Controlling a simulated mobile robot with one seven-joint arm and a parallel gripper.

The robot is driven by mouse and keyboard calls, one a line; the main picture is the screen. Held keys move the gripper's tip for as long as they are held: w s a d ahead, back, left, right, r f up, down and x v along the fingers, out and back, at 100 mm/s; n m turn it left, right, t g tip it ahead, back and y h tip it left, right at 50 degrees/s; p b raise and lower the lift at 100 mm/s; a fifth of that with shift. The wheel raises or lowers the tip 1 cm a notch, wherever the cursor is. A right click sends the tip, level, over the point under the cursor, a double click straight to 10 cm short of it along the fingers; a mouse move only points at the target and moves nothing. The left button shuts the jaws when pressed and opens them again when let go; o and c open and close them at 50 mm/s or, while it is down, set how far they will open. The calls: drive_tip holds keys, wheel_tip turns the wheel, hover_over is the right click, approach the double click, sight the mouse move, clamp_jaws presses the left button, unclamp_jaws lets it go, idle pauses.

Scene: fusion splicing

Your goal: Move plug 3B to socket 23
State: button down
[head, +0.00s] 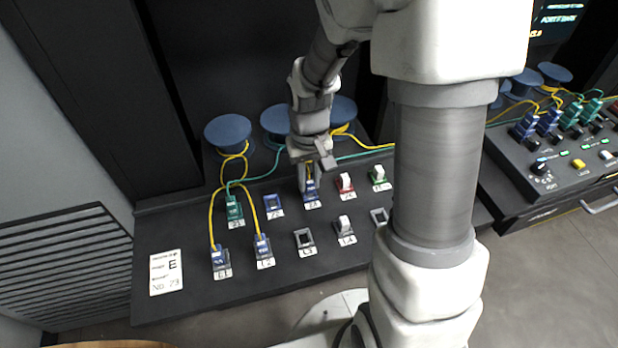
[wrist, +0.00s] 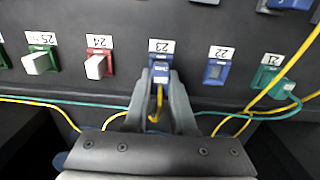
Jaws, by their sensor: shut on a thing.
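A blue plug with a yellow cable (wrist: 160,71) is at socket 23, just by the "23" label (wrist: 161,46). It also shows in the head view (head: 311,190), partly hidden by my gripper. Its marking is too small to read. My gripper (wrist: 161,80) is shut on this plug, one finger on each side; in the head view it points down over the back row (head: 308,180). The plug is lined up with the socket, but how deep it sits is hidden. Socket 22 (wrist: 216,71), with a blue frame, is beside it without a plug.
Socket 24 (wrist: 97,66) holds a white piece in a red frame, and 25 (wrist: 40,61) one in green. A green plug (head: 234,209) stands in socket 21. Blue plugs stand in L1 (head: 221,262) and L2 (head: 263,246). Loose yellow and teal cables cross behind.

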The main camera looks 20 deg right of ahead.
drive_tip(key=shift+f+b, duration=0.45)
drive_tip(key=shift+f, duration=0.1)
drive_tip(key=c, duration=0.7)
unclamp_jaws()
wheel_tip(320, 180, up, 18)
drive_tip(key=f+p, duration=0.1)
drive_tip(key=p, duration=0.1)
drive_tip(key=s+r+t, duration=0.2)
drive_tip(key=s, duration=0.2)
drive_tip(key=s+r+t, duration=0.1)
drive_tip(key=s+r, duration=0.1)
drive_tip(key=s, duration=0.3)
drive_tip(key=s+r+t, duration=0.2)
drive_tip(key=s+r, duration=0.1)
drive_tip(key=s, duration=0.2)
drive_tip(key=shift+t, duration=0.3)
